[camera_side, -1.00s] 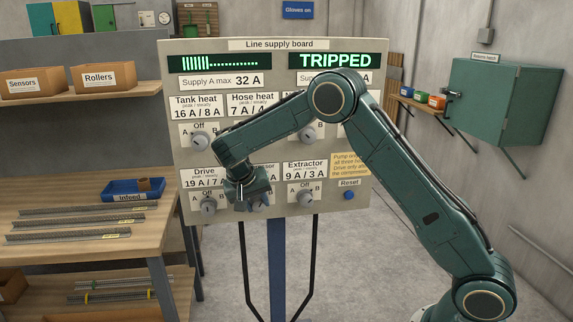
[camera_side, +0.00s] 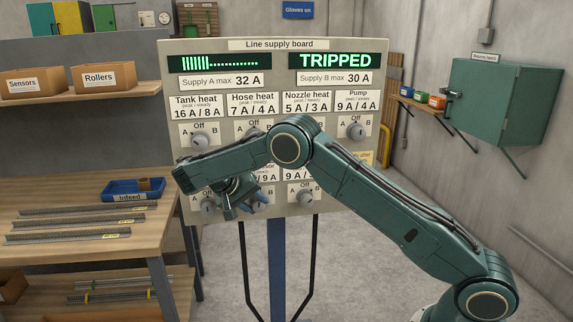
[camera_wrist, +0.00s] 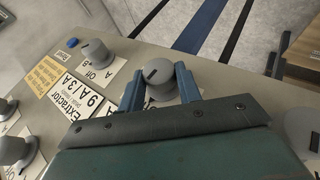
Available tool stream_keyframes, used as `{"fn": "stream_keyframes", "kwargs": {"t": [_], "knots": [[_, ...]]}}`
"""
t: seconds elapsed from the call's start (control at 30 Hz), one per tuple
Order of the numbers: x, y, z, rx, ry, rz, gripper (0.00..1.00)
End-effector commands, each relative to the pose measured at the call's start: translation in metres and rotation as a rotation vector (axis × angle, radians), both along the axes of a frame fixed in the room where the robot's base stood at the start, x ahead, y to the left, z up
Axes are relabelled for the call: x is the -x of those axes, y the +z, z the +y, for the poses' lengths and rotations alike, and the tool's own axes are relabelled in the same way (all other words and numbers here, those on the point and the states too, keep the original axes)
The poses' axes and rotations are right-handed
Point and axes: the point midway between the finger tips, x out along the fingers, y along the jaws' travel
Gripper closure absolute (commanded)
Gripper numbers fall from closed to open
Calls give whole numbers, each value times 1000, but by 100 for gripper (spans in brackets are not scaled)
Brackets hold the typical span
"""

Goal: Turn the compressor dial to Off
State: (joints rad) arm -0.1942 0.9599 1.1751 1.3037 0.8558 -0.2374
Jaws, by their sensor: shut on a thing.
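The compressor dial (camera_wrist: 162,80) is a grey round knob on the lower row of the supply board, between the drive dial and the extractor dial. My gripper (camera_wrist: 159,88) is shut on it, with one blue-grey finger on each side. A dark mark shows on the knob's face, but its Off label is hidden, so I cannot tell its setting. In the side view my gripper (camera_side: 245,205) is at the lower middle of the board, and my arm covers most of the dial and its label.
The supply board (camera_side: 352,206) reads TRIPPED on its right display (camera_side: 336,60). The drive dial (camera_side: 208,205) and extractor dial (camera_side: 305,197) sit close on either side of my gripper. A wooden bench (camera_side: 130,226) with a blue Infeed tray (camera_side: 120,190) stands at the left.

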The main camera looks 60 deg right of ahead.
Motion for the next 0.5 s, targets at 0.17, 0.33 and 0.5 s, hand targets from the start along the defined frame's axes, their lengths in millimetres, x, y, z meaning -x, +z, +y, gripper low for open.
{"fn": "stream_keyframes", "kwargs": {"t": [0.17,0.33,0.5], "knots": [[-1,1,0,4,1,0,89],[-1,1,0,3,0,-1,89],[-1,1,0,3,1,-1,44]]}}
